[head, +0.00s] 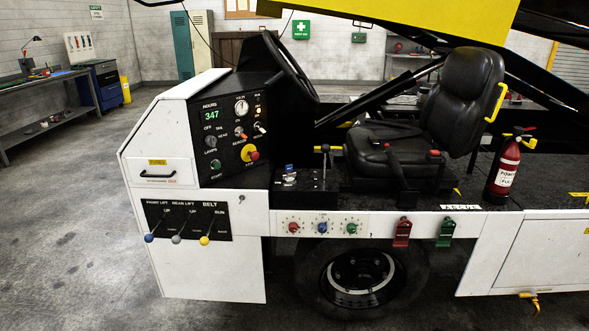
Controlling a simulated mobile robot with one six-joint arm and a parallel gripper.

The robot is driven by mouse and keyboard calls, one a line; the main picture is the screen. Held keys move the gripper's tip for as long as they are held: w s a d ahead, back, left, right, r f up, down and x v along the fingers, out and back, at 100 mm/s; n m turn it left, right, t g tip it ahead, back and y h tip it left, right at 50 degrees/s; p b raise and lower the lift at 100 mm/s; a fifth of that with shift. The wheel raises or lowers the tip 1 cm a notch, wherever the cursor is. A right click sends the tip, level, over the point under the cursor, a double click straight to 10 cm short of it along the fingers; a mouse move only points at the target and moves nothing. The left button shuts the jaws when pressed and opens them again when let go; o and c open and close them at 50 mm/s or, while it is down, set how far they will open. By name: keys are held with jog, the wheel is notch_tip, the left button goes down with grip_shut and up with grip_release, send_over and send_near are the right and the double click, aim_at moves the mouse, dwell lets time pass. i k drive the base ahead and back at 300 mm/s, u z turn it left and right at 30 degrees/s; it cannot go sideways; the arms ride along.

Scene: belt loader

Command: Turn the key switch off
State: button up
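The black dashboard (228,135) of the belt loader carries a lit green hours display reading 347, a round gauge (241,107), several small switches and a green button (216,164). A red stop button on a yellow plate (250,153) sits at its lower right. A rotary knob (211,142) lies below the words OFF, TAIL and HEAD. The key switch cannot be made out with certainty at this size, nor can its position. My gripper is not in view.
The steering wheel (290,70) stands just right of the dashboard. Below it are lift and belt levers (177,239) with coloured knobs. The seat (435,115) and a fire extinguisher (503,168) are to the right. The concrete floor (70,230) on the left is clear.

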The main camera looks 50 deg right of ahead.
aim_at(290, 178)
jog(key=u, duration=0.05)
jog(key=i, duration=1)
jog(key=z, duration=0.05)
